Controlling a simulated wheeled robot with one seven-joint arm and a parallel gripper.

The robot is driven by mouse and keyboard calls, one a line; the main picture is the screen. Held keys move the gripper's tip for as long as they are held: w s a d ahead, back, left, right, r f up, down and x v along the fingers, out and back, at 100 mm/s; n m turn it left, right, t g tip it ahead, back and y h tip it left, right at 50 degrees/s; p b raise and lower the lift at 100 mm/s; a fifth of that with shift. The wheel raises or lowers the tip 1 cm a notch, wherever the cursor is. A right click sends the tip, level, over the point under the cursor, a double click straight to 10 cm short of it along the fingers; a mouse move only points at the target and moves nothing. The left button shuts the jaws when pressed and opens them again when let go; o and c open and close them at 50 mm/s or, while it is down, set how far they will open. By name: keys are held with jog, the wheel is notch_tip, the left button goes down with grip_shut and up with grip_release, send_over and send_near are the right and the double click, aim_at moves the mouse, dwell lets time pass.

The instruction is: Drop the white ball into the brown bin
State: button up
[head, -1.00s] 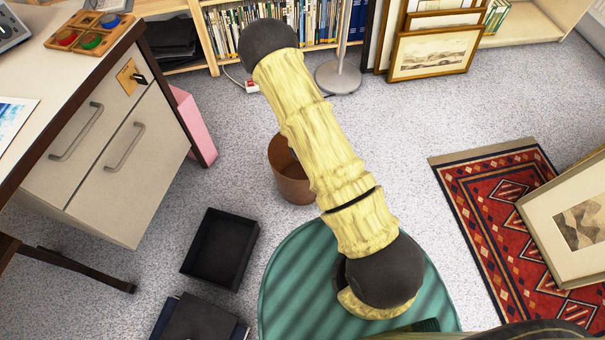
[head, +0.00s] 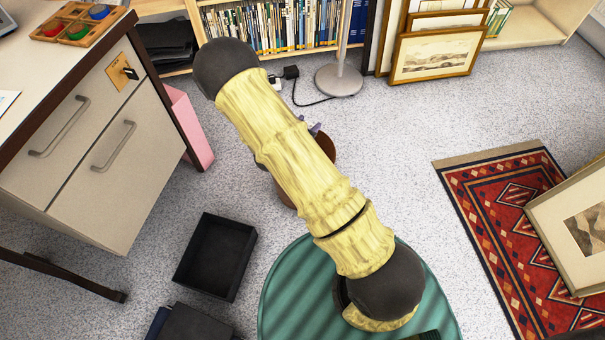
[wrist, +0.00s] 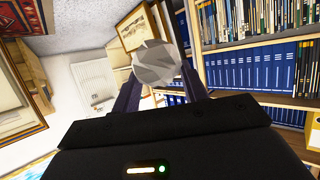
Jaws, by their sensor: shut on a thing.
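The white ball (wrist: 157,62) looks pale grey and faceted in the wrist view. My gripper (wrist: 160,74) is shut on it, with one dark finger on each side. In the head view my arm hides the ball and most of my gripper; a small grey piece beside the arm, over the bin's rim, may be part of the gripper. The brown bin (head: 325,143) stands on the floor behind my arm, and only parts of its right side and lower edge show. I cannot tell whether the ball is above its opening.
A desk with drawers (head: 95,140) stands at left, with a pink bin (head: 188,125) beside it. A black tray (head: 215,257) lies on the floor. A lamp base (head: 338,79), bookshelf and framed prints (head: 436,55) are at the back. A red rug (head: 510,220) lies at right.

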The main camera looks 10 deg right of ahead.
notch_tip(320, 180, down, 6)
jog(key=b, duration=0.5)
jog(key=shift+r, duration=0.1)
jog(key=o, duration=1)
jog(key=p+v, duration=0.7)
jog(key=v, duration=1)
jog(key=shift+s+a+r, duration=0.1)
jog(key=shift+r, duration=0.1)
